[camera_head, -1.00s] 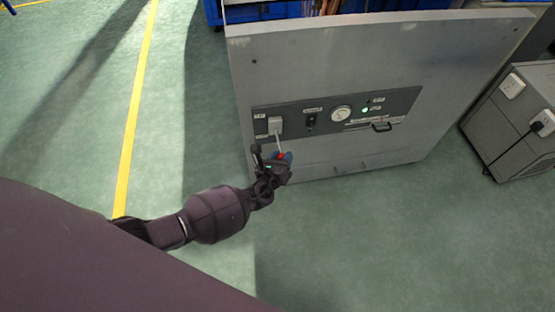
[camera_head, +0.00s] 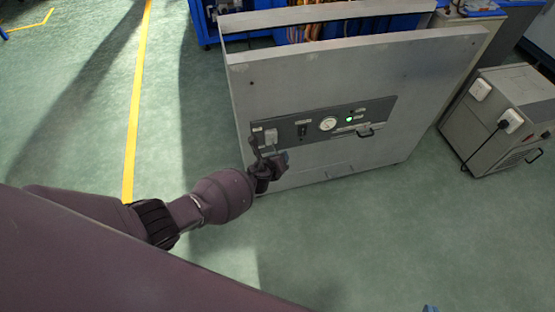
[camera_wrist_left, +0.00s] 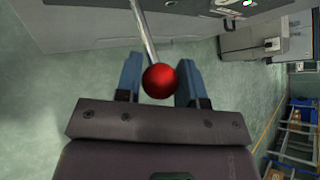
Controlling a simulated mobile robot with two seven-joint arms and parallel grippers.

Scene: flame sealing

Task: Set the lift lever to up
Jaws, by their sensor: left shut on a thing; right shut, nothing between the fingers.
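The lift lever comes out of a pale housing (camera_head: 271,136) at the left end of the dark control strip on the grey cabinet. In the left wrist view its metal rod (camera_wrist_left: 144,32) ends in a red ball knob (camera_wrist_left: 159,81). My left gripper (camera_head: 281,160) is at the lever below the housing, shut on the knob, with one blue finger on each side of it. In the head view the gripper hides the knob. The lever's exact angle is hard to tell. Only a blue tip of my right gripper (camera_head: 430,308) shows at the bottom edge.
The strip also carries a dark switch (camera_head: 303,130), a round gauge (camera_head: 328,124), a lit green lamp (camera_head: 349,119) and a handle (camera_head: 366,133). A grey unit (camera_head: 480,135) with a plugged cable stands to the right. The green floor in front is clear.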

